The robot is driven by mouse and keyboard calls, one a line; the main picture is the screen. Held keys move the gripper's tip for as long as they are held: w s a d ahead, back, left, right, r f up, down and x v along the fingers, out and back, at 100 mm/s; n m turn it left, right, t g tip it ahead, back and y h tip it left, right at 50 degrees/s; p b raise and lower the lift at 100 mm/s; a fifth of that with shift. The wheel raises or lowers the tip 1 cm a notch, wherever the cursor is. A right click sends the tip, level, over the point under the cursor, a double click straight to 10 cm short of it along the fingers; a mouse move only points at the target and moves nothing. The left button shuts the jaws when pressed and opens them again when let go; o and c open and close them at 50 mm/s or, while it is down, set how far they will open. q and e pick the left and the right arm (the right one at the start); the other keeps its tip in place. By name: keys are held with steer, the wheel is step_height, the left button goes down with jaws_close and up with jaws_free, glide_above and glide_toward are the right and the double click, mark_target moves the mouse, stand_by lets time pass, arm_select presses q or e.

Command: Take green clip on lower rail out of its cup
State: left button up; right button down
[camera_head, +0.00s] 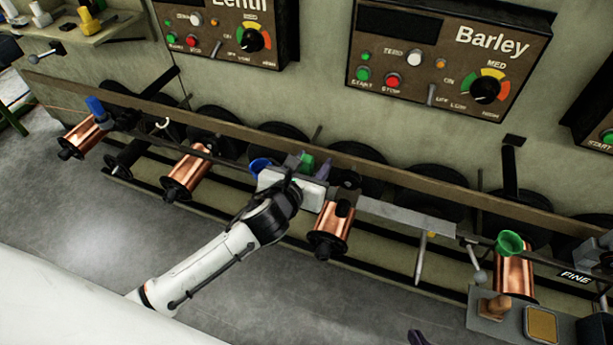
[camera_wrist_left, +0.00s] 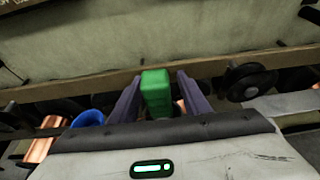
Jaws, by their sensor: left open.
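The green clip (camera_head: 307,164) is at the rail in the middle of the head view, just beyond my left gripper (camera_head: 308,166). In the left wrist view the green clip (camera_wrist_left: 156,90) stands upright between the two purple-grey fingers of my left gripper (camera_wrist_left: 159,95). The fingers are open, with a gap visible on each side of the clip. The clip's lower end and whatever holds it are hidden behind the gripper body. A small dark tip at the bottom edge of the head view appears to be my right gripper (camera_head: 418,337); its jaws cannot be made out.
A blue cup (camera_head: 260,166) is close to the left of my left gripper. Copper spools, such as this one (camera_head: 331,228), hang along the rail. A green cup (camera_head: 510,243) is at the right. Barley's control panel (camera_head: 450,60) is on the wall above.

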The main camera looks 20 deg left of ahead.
arm_select(q)
jaws_close()
step_height(320, 180, up, 10)
steer(key=p, duration=0.3)
steer(key=shift+p, duration=0.3)
